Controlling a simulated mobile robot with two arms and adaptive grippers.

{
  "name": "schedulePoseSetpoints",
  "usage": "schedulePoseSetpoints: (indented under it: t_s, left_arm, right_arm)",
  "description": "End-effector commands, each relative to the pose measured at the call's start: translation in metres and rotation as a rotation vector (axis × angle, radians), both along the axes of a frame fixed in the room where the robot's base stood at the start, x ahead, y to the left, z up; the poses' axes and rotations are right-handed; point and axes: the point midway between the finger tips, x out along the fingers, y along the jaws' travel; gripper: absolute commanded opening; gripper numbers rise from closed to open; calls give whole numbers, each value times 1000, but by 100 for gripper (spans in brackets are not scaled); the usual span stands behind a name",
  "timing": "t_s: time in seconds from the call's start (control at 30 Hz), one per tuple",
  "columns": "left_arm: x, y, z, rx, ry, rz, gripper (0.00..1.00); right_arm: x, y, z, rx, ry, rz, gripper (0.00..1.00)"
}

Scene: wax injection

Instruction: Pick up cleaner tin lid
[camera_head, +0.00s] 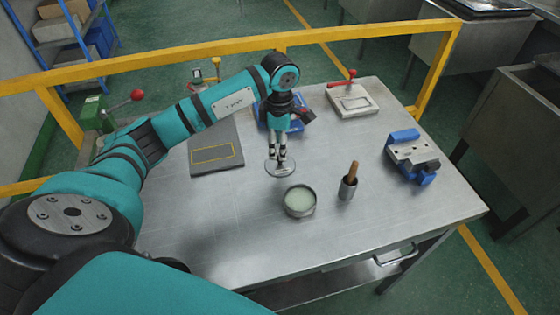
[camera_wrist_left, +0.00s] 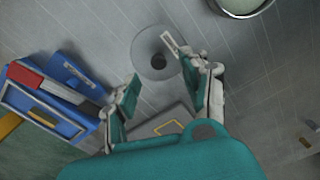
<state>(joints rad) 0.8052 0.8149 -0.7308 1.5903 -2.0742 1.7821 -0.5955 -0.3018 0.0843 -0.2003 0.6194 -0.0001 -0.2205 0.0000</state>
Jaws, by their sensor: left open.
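The cleaner tin lid (camera_head: 280,169) is a flat, round, clear-looking disc with a small dark knob, lying on the metal table. In the left wrist view the lid (camera_wrist_left: 147,45) shows beyond the fingertips, its dark knob near its lower right part. My left gripper (camera_head: 278,156) points down just above the lid. In the left wrist view its fingers (camera_wrist_left: 162,65) are apart with nothing between them; the right finger overlaps the lid's edge in the picture. The open cleaner tin (camera_head: 300,202) with pale green contents stands just in front of the lid. My right gripper is not in view.
A metal cup with a brown handle (camera_head: 348,182) stands right of the tin. A blue and grey vise (camera_head: 413,157) is at the right. A white block with a red handle (camera_head: 352,100) and a dark grey mat (camera_head: 215,150) lie further back. The table front is clear.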

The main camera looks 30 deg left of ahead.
Motion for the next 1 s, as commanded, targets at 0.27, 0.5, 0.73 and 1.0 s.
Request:
schedulePoseSetpoints:
  t_s: [0.27, 0.5, 0.73, 1.0]
  left_arm:
    - [1, -1, -30, -2, 6, 0, 47]
    - [2, 0, -54, 0, 1, -1, 47]
    - [2, 0, -54, 0, 0, -1, 42]
    - [2, 0, -54, 0, 0, 0, 6]
  right_arm:
    - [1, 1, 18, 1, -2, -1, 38]
    - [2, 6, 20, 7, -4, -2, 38]
    - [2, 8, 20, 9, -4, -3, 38]
    - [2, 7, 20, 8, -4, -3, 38]
